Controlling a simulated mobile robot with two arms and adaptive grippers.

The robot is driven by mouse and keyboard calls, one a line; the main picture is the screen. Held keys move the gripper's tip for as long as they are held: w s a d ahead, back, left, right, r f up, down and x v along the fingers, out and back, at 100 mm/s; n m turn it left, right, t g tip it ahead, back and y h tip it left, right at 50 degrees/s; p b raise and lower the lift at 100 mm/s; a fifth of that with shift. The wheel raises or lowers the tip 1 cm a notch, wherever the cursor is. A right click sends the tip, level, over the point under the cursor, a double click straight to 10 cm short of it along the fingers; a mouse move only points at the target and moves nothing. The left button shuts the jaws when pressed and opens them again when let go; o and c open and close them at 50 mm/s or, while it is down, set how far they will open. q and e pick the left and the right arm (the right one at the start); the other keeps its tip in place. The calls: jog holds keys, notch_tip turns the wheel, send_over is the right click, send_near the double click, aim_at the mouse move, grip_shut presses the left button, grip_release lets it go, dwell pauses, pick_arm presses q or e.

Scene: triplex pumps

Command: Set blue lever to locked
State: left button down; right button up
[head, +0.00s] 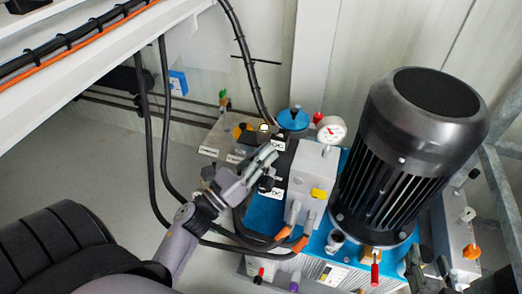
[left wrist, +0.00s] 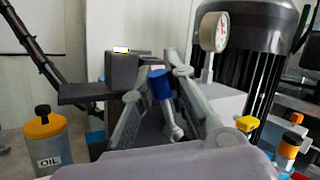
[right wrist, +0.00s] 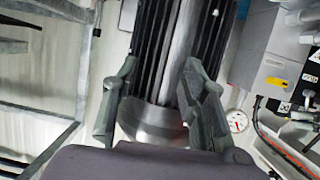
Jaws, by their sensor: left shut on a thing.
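The blue lever (left wrist: 159,83) shows in the left wrist view as a blue cylindrical knob on a silver stem, tilted with its knob up and to the left. My left gripper (left wrist: 156,92) has one finger on each side of it and is shut on it. In the head view my left gripper (head: 268,157) reaches to the left side of the grey pump block (head: 314,165), and I cannot make out the lever between the fingers. My right gripper (right wrist: 160,90) is open in the right wrist view, its fingers apart, with nothing between the tips.
A black finned motor (head: 410,150) stands right of the block. A pressure gauge (head: 330,130) and a blue cap-like part (head: 293,118) are close behind my left gripper. Black hoses (head: 240,240) loop below it. An oil bottle (left wrist: 46,140) stands at left in the left wrist view.

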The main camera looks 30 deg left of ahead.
pick_arm(q)
jog(key=shift+w+d+r+m+g+h+p, duration=0.1)
jog(key=shift+d+r+m+g+h+p, duration=0.1)
jog(key=shift+d+m+g+p, duration=0.3)
jog(key=shift+d+r+m+g+h+p, duration=0.1)
jog(key=shift+r+m+g+h+p, duration=0.1)
jog(key=shift+m+p, duration=0.5)
jog(key=shift+w+d+m+g+p, duration=0.1)
jog(key=shift+d+m+g+p, duration=0.3)
jog(key=shift+m+p, duration=0.45)
jog(key=shift+w+d+m+g+p, duration=0.1)
jog(key=shift+d+m+g+p, duration=0.3)
jog(key=shift+p, duration=0.4)
pick_arm(e)
jog(key=s+d+f+g+h, duration=0.1)
jog(key=s+d+f+g, duration=0.3)
jog(key=s, duration=0.4)
jog(key=s+d+f+g+h, duration=0.1)
jog(key=s+f+g+h, duration=0.1)
jog(key=s+f+g, duration=0.35)
pick_arm(q)
jog(key=shift+d+f+m+p, duration=0.15)
jog(key=shift+f+m+p, duration=0.05)
jog(key=shift+m+p, duration=0.35)
pick_arm(e)
jog(key=shift+s+f+m+g, duration=0.1)
jog(key=shift+f+m+g, duration=0.3)
jog(key=shift+f, duration=1.3)
